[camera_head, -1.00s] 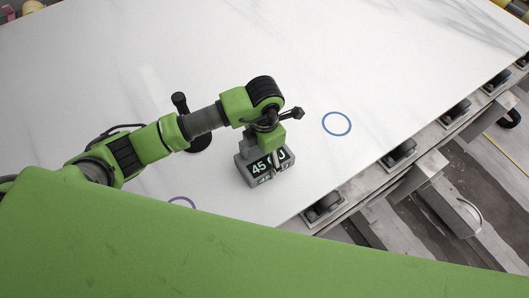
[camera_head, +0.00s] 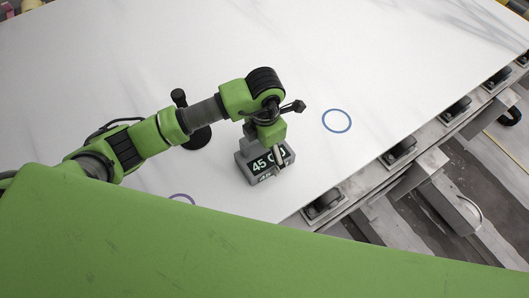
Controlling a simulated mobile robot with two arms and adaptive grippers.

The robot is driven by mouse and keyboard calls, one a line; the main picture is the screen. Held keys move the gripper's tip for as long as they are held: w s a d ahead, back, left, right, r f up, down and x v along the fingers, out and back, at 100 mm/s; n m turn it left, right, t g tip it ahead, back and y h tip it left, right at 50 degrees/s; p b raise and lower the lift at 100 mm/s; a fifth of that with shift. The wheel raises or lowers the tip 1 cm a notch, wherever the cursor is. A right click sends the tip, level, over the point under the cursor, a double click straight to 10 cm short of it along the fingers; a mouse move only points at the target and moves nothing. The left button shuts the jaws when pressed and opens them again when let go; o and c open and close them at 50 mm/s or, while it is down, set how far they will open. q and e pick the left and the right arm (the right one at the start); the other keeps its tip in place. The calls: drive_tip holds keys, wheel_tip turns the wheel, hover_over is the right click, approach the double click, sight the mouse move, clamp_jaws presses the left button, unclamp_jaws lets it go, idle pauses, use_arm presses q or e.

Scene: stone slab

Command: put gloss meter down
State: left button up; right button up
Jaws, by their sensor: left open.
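The gloss meter (camera_head: 252,172) is a grey box with a dark display showing white digits that begin with 45. It rests on the white stone slab (camera_head: 330,60) near the slab's front edge. My left gripper (camera_head: 277,156) is directly at the meter, over its top and front. It is open, with a finger in front of part of the display. The rest of the jaws is hidden by the wrist. My right gripper is not in view.
A blue ring (camera_head: 337,121) is marked on the slab right of the meter. A purple ring (camera_head: 183,197) lies to the left, partly hidden by my green body. A black-handled tool (camera_head: 179,98) stands behind my left arm.

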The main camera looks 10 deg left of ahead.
sight(265, 154)
use_arm(q)
wheel_tip(265, 154, up, 11)
drive_tip(key=b, duration=0.2)
drive_tip(key=shift+f, duration=0.2)
idle(0.4)
